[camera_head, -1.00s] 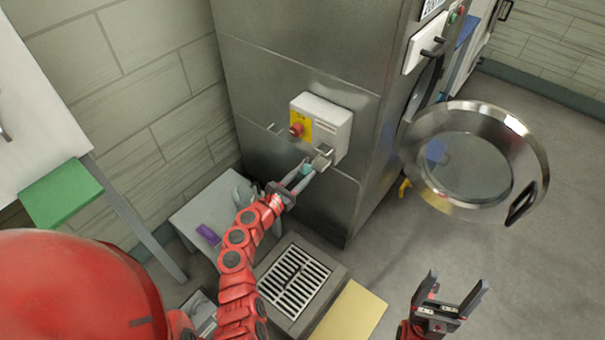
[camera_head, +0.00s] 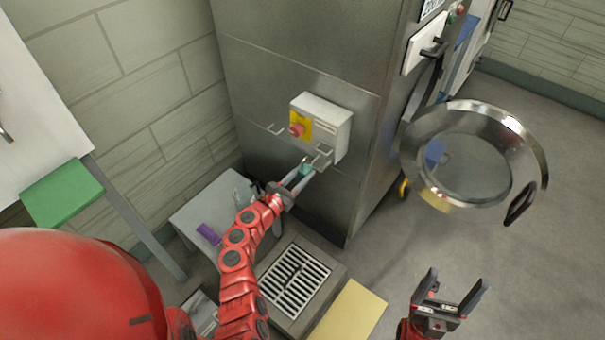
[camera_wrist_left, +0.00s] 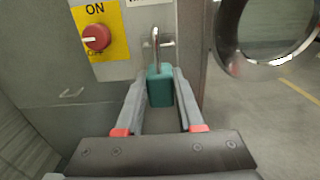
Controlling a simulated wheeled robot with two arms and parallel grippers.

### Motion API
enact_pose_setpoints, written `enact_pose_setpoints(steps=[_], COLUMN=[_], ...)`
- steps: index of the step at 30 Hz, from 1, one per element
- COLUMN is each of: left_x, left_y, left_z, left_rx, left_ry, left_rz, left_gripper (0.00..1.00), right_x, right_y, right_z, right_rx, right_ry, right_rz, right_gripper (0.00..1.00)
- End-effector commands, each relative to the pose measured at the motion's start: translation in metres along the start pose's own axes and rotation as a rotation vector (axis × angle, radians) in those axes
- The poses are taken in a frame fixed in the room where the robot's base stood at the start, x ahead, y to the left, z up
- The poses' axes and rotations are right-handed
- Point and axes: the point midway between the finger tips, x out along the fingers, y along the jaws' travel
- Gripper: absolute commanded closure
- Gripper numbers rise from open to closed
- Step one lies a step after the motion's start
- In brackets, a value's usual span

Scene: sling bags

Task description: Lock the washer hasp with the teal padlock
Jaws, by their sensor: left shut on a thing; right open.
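The teal padlock (camera_wrist_left: 160,88) is upright between the fingers of my left gripper (camera_wrist_left: 160,104), which is shut on its body. Its metal shackle (camera_wrist_left: 155,40) points up beside the small metal hasp (camera_wrist_left: 168,43). I cannot tell whether the shackle passes through the hasp or is closed. In the head view, the padlock (camera_head: 305,169) and my left gripper (camera_head: 300,180) are just below the hasp (camera_head: 322,158) on the white switch box (camera_head: 328,118). My right gripper (camera_head: 449,297) is open and empty at the lower right.
The switch box carries a red knob (camera_head: 297,130) on a yellow plate, on the steel washer (camera_head: 290,65). The round door (camera_head: 535,165) stands open at the right. A purple object (camera_head: 208,233) lies on a grey table (camera_head: 190,220). A floor grate (camera_head: 294,278) lies below.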

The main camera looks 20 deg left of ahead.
Motion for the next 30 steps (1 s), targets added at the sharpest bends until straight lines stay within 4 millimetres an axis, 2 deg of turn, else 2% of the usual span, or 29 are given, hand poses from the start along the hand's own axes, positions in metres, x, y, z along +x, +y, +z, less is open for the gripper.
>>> enact_pose_setpoints(steps=[17, 30], left_x=[0.001, 0.015], left_y=[0.000, 0.000], left_z=[0.001, 0.000], left_rx=[-0.001, -0.002], left_ry=[-0.002, -0.001], left_rz=[0.000, 0.001], left_gripper=[1.00, 1.00], right_x=[0.002, 0.000], right_y=[0.000, 0.000], right_z=[0.000, 0.000], right_rx=[0.000, 0.000], right_ry=[0.000, 0.000], right_rz=[0.000, 0.000], right_gripper=[0.19, 0.19])
